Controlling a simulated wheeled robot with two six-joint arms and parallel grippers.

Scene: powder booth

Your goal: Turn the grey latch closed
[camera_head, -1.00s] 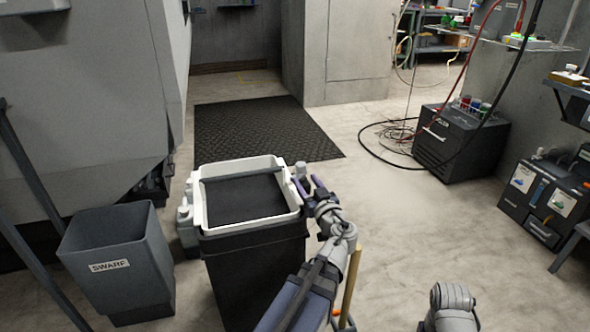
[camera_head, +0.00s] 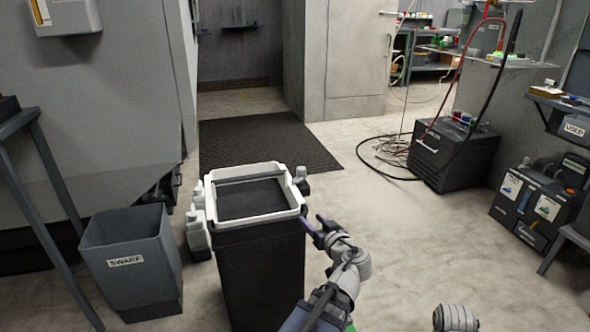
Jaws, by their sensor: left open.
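I cannot make out a clear grey latch. A small light grey piece with a dark base (camera_head: 301,180) shows at the right back corner of a black bin (camera_head: 262,275); I cannot tell whether it is the latch. The bin has a white rim (camera_head: 257,223) around a dark inside. My left gripper (camera_head: 314,226) is open and empty, just right of the bin's front right corner and below the rim. A gap to the grey piece shows. Of my right arm only a grey link shows at the bottom edge; its gripper is out of view.
A grey SWARF bin (camera_head: 133,262) stands at left, with pale bottles (camera_head: 198,232) between it and the black bin. A dark mat (camera_head: 262,142) lies behind. A black machine (camera_head: 452,156) with loose cables stands at right. The floor right of my gripper is clear.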

